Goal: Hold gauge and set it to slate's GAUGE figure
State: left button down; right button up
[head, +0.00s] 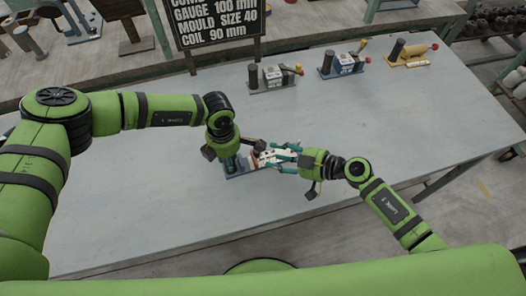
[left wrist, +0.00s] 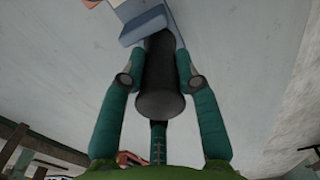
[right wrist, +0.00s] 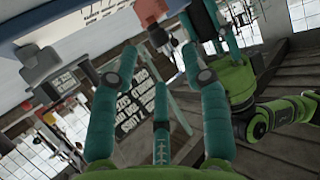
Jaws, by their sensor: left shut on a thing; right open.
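The gauge (head: 243,173) lies on the grey table, with a blue-grey base and a pale marked plate, partly hidden by my grippers. My left gripper (head: 229,162) is shut on its black upright handle, also seen as a black cylinder (left wrist: 158,90) in the left wrist view. My right gripper (head: 282,158) is open at the gauge's right end. In the right wrist view, a reddish knob (right wrist: 150,10) shows just beyond its fingertips (right wrist: 158,55), with no contact visible. The slate (head: 217,22) reads GAUGE 100 mm; the gauge's own reading is too small to read.
Three similar gauges stand along the table's back: a grey one (head: 272,79), a blue one (head: 343,64) and a yellow one (head: 408,57). The table (head: 420,115) is bare at right and front left. Shelves with dark objects stand behind.

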aim_at(257, 156)
jog(key=shift+x, duration=2.7)
grip_shut()
